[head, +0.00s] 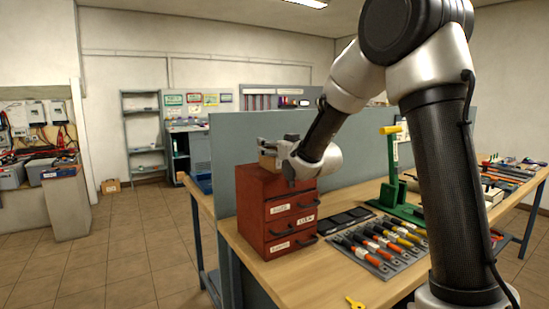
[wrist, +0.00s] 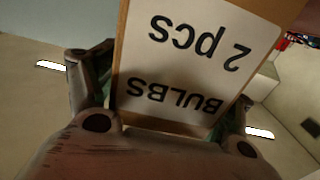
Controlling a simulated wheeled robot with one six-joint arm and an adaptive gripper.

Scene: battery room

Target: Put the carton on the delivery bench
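A small tan carton (head: 267,161) is at the end of my arm, just above the red drawer cabinet (head: 254,213). In the wrist view the carton (wrist: 190,62) fills the middle, its white label reading "BULBS 2 pcs" upside down. My gripper (head: 276,150) is shut on the carton, with one finger on each side of it in the wrist view. Whether the carton's underside touches the cabinet top is hard to tell. I cannot tell for sure which surface is the delivery bench.
The wooden workbench (head: 262,281) holds a tool mat (head: 372,254), a green stand (head: 393,190) and a yellow key-like piece (head: 355,303). A grey partition (head: 229,150) stands behind the cabinet. A brown box (head: 111,186) lies on the floor. Open floor is at left.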

